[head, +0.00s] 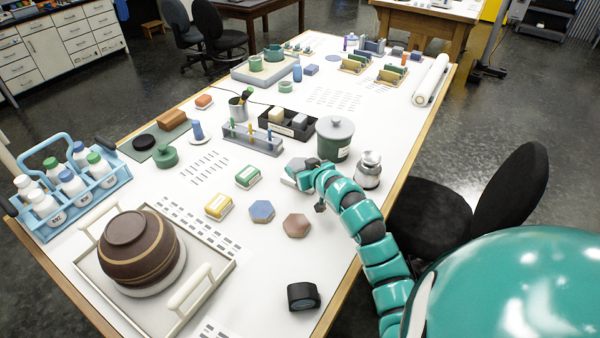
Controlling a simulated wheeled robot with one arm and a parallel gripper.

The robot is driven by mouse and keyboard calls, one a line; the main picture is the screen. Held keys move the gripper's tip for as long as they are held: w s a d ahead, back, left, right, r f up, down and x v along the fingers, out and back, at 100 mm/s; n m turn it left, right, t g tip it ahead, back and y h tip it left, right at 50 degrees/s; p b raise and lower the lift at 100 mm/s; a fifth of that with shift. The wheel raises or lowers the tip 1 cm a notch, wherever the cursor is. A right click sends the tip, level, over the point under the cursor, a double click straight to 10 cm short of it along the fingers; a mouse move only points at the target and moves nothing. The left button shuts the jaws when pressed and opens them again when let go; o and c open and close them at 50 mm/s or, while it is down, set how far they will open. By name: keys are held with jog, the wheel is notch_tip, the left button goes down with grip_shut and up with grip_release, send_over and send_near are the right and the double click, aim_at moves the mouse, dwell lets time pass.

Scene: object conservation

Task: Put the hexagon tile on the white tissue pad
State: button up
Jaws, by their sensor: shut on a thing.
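My gripper (304,177) is over the table, left of the silver-topped weight, shut on a small grey piece (291,176). The gripper partly hides this piece, so I cannot tell its full shape. A blue hexagon tile (262,211) and a brown hexagon tile (296,225) lie flat on the table, apart from each other and from my gripper, nearer the front. A white round pad (158,287) shows under the brown bowl (138,250) on the tray; I cannot tell whether it is the tissue pad.
A grey-green lidded pot (335,138) and a silver weight (368,169) stand close to my gripper. The white table between the tiles and cylinder is clear.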

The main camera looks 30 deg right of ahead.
jog(key=shift+w+d+f+p, duration=0.2)
jog(key=shift+w+f+p, duration=0.25)
jog(key=shift+w+f, duration=0.4)
jog(key=shift+w+d+f+p, duration=0.15)
jog(key=shift+w+f+p, duration=0.25)
jog(key=shift+w+f, duration=0.45)
jog(key=shift+s+f+p, duration=0.15)
jog(key=shift+f+p, duration=0.25)
jog(key=shift+f, duration=1.3)
jog(key=shift+f, duration=0.15)
jog(key=o, duration=1.1)
